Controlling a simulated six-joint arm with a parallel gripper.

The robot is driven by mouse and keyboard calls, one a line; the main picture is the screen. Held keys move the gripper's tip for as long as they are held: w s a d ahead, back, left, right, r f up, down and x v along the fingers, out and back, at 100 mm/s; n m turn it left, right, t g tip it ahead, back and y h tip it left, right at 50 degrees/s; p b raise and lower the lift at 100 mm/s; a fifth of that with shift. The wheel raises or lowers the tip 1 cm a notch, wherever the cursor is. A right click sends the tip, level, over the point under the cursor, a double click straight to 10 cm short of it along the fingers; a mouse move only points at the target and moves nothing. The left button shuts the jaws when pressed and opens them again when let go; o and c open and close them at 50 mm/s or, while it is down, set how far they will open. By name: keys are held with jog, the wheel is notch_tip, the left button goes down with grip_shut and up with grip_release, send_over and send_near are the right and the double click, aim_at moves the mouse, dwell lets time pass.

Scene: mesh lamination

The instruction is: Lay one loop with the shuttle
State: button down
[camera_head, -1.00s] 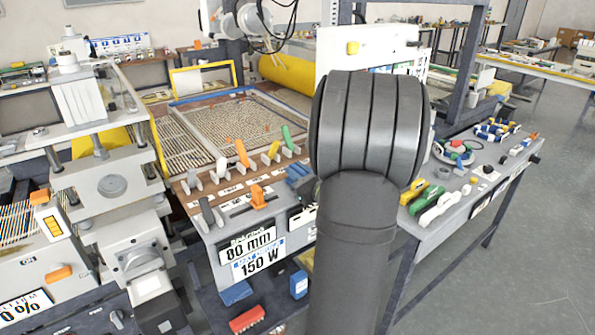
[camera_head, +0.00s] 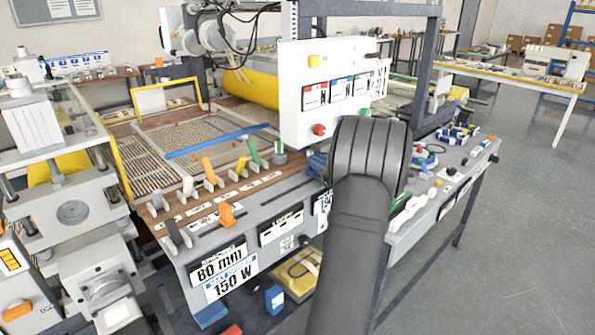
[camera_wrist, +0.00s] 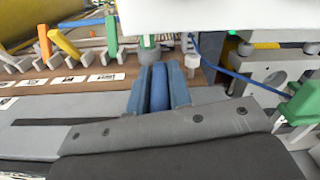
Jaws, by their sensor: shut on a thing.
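My gripper (camera_wrist: 159,72) has two blue fingers, seen from behind in the wrist view. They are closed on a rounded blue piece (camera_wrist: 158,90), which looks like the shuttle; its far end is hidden. In the head view the blue fingers (camera_head: 316,162) show at the right end of the console's lever row, left of my arm. The mesh bed (camera_head: 150,172) lies behind the console at left, with a blue bar (camera_head: 222,140) across it. My gripper is right of the bed. No laid loop can be made out.
A white control box (camera_head: 330,92) stands just behind my gripper. Orange, yellow and green levers (camera_head: 241,165) line the wooden strip to its left. A grey clamp-like fixture (camera_wrist: 262,68) and a blue cable (camera_wrist: 232,72) are to its right. Open floor (camera_head: 530,240) lies far right.

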jog(key=w+d, duration=0.3)
jog(key=shift+w+d+r, duration=0.1)
jog(key=shift+w+d, duration=0.1)
jog(key=shift+w+d+r, duration=0.1)
jog(key=shift+d, duration=0.15)
jog(key=c, duration=1.4)
grip_release()
jog(key=shift+w, duration=0.15)
jog(key=shift+o, duration=0.2)
jog(key=v, duration=1.7)
jog(key=shift+s, duration=0.25)
